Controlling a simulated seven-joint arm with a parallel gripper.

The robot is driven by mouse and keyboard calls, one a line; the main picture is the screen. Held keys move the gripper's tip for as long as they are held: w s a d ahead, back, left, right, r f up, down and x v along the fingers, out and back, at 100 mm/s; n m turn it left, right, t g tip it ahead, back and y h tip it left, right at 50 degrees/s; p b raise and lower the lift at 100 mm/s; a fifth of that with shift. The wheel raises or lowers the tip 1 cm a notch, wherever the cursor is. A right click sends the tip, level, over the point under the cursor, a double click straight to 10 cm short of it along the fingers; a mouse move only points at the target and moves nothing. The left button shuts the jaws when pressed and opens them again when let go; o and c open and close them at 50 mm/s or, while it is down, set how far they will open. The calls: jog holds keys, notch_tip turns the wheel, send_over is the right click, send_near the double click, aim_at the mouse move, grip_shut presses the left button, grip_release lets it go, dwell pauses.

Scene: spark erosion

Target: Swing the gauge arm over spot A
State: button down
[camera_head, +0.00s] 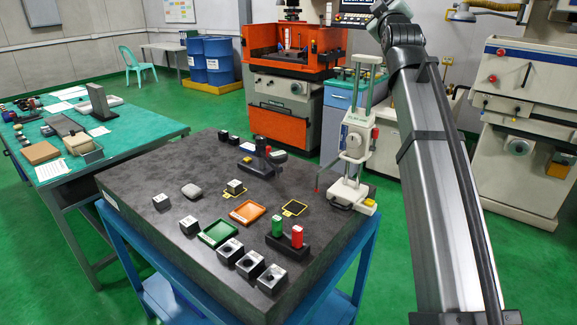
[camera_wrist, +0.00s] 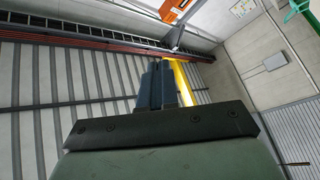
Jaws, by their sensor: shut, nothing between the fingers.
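A tall pale gauge stand (camera_head: 356,140) stands upright at the right edge of the dark stone plate, with a thin red-tipped part reaching out on its left. A low black fixture (camera_head: 262,158) with a short dark arm on top stands at the plate's back. I cannot tell which bears the gauge arm. Two yellow-outlined spots lie on the plate: one on the left (camera_head: 238,194) with a small block on it, one on the right (camera_head: 294,208) that is bare. Their letters are unreadable. My gripper (camera_wrist: 165,65) is shut and empty, away from the plate, against the ceiling and wall.
The stone plate (camera_head: 150,190) also bears a green tray (camera_head: 219,234), an orange tray (camera_head: 248,213), red and green blocks in a black holder (camera_head: 288,246), several metal blocks along the front and a grey rounded lump (camera_head: 191,191). A green-topped table (camera_head: 130,128) stands left.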

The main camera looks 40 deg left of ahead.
jog(key=s+a+g+y, duration=0.1)
jog(key=s+a, duration=0.3)
jog(key=s+a+f+m+g, duration=0.1)
jog(key=s+a+f+g, duration=0.1)
jog(key=a+f+g, duration=0.35)
jog(key=s+a+f+m+g, duration=0.1)
jog(key=s+a+f+g, duration=0.15)
jog(key=f, duration=0.65)
jog(key=s+f+m+g+h, duration=0.2)
jog(key=f+g, duration=0.2)
jog(key=f, duration=0.8)
jog(key=s+f+m+g+h, duration=0.3)
jog(key=f+g, duration=0.1)
jog(key=f, duration=0.9)
jog(key=shift+a+f+m+g+h, duration=0.25)
jog(key=shift+f+m+g+h, duration=0.05)
jog(key=shift+x, duration=4.95)
jog(key=shift+s, duration=0.2)
